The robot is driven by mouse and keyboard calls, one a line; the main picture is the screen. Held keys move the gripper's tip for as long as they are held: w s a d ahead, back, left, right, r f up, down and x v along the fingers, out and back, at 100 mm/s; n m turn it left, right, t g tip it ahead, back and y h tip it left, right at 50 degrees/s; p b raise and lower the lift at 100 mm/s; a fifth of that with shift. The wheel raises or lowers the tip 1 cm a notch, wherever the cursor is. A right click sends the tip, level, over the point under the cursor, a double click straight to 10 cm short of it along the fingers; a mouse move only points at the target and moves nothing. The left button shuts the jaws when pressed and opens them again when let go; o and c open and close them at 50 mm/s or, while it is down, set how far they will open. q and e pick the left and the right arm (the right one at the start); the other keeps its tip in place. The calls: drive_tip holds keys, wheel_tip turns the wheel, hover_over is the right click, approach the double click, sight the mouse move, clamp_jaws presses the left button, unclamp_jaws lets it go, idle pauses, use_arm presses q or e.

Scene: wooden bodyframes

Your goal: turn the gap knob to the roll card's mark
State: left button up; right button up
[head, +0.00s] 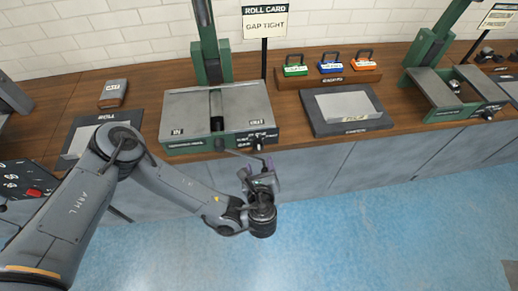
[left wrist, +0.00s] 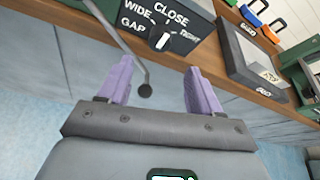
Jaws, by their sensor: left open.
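The roll card (head: 264,22) stands on a post behind the machine and reads GAP TIGHT. The gap knob (head: 258,146) is a small dark knob on the front of the green-and-grey machine (head: 187,112). In the left wrist view the knob (left wrist: 163,41) has a pale mark, with WIDE, CLOSE and TIGHT lettered around it. I cannot tell exactly which word the mark points at. My left gripper (left wrist: 157,72), with purple fingers, is open and empty just in front of the knob, apart from it. It shows small and partly hidden in the head view (head: 250,163). My right gripper is out of view.
A thin rod with a black ball end (left wrist: 145,90) hangs between the fingers in the left wrist view. Right of the machine are a dark tray with a grey plate (head: 346,105) and a rack with coloured-handled blocks (head: 328,80). Open blue floor (head: 350,230) lies in front.

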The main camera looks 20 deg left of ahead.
sight(259, 149)
use_arm(q)
drive_tip(key=b+x, duration=0.1)
drive_tip(key=x, duration=0.2)
drive_tip(key=b+x, duration=0.1)
drive_tip(key=x, duration=0.3)
drive_tip(key=shift+w+a+f, duration=0.1)
drive_tip(key=shift+w+f, duration=0.05)
drive_tip(key=shift+f, duration=0.15)
drive_tip(key=shift+x, duration=0.85)
drive_tip(key=shift+r, duration=0.1)
